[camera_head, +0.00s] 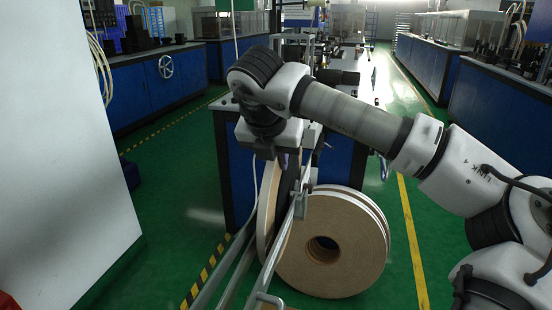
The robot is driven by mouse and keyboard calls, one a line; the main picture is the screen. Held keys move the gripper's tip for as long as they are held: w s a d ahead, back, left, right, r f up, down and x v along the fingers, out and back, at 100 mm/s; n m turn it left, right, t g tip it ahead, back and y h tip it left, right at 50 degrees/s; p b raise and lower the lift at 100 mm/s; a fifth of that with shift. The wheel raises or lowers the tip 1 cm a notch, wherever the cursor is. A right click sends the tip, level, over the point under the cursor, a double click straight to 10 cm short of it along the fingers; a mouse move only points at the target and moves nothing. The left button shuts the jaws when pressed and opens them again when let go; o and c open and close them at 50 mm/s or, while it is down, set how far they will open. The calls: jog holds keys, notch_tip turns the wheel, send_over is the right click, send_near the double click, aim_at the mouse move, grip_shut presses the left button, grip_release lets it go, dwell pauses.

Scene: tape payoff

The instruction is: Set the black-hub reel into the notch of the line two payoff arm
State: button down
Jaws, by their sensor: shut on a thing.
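My gripper (272,158) points down near the picture's middle and is shut on the upper rim of a tan reel (265,218). This reel hangs upright and is seen nearly edge-on, with a pale rim and a dark area on its right side. Its hub is not clearly visible, so I cannot confirm its colour. Grey metal payoff arms (272,262) run from the bottom of the picture up past the reel's right side. A bracket (301,205) sits on one bar. I cannot make out a notch or a line number, or whether the reel touches the bar.
Wide tan reels (352,232) with a brown hub hole stand upright just right of the bars. A blue-sided machine bench (236,165) is behind. A white panel (60,150) blocks the left. Green floor (175,195) is open between the panel and bench.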

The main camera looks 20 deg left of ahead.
jog(key=shift+r, duration=0.1)
jog(key=c, duration=1.3)
grip_release()
jog(key=shift+f, duration=0.2)
jog(key=v, duration=1.4)
jog(key=shift+r+p, duration=0.1)
jog(key=shift+p, duration=0.25)
